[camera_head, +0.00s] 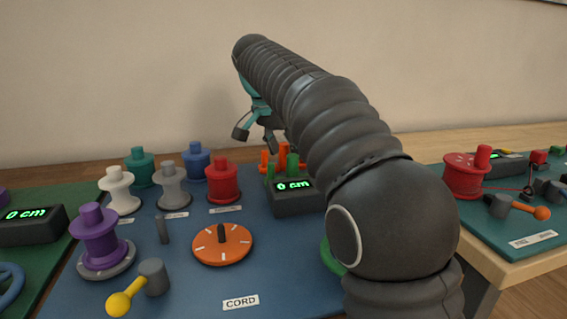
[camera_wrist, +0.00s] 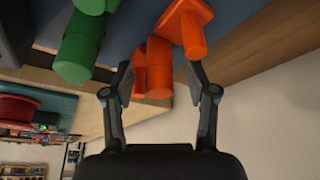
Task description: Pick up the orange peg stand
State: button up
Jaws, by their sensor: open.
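The orange peg stand (camera_wrist: 159,67) shows in the wrist view as orange pegs just beyond and between my fingertips. In the head view, its pegs (camera_head: 283,154) stand behind the black display box, partly hidden by the box and green pegs. My gripper (camera_head: 254,133) is open and empty above and slightly left of the orange pegs in the head view. In the wrist view, my gripper's two fingers (camera_wrist: 157,85) are spread, with orange pegs in front of the gap. I cannot tell if either finger touches a peg.
A green peg piece (camera_wrist: 77,58) is close to the left finger in the wrist view. The display box (camera_head: 294,196) reads 0 cm. A red spool (camera_head: 222,183), grey spool (camera_head: 171,187) and blue spool (camera_head: 197,162) stand to the left. A wall is behind.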

grip_shut()
jog(key=shift+r, duration=0.1)
